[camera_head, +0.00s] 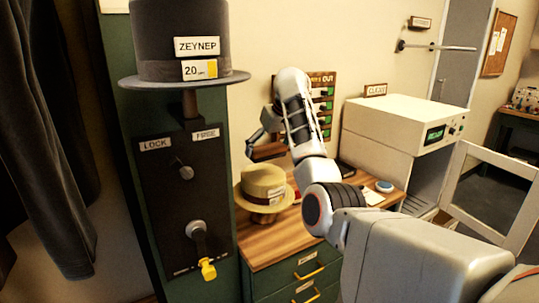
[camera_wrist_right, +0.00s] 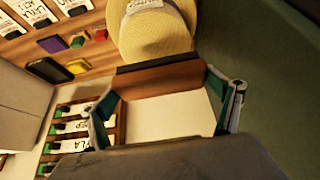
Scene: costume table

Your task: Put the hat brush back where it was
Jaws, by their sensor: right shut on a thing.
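My right gripper (camera_head: 263,142) is shut on the hat brush (camera_head: 268,151), a brown wooden block held in the air above the straw hat, in front of the tag rack. In the right wrist view the brush (camera_wrist_right: 160,80) spans between the two fingers of the gripper (camera_wrist_right: 166,92), with a dark strip along its edge. The straw hat (camera_head: 263,187) sits on a small stand on the wooden counter (camera_head: 262,240); it also shows beyond the brush in the wrist view (camera_wrist_right: 152,35). My left gripper is not in view.
A grey top hat (camera_head: 180,45) tagged ZEYNEP stands on a dark LOCK/FREE panel (camera_head: 165,220). A cream machine (camera_head: 400,120) with a green display stands at the right. The tag rack (camera_head: 325,80) is on the wall. A blue-topped round item (camera_head: 384,186) and a card lie on the counter.

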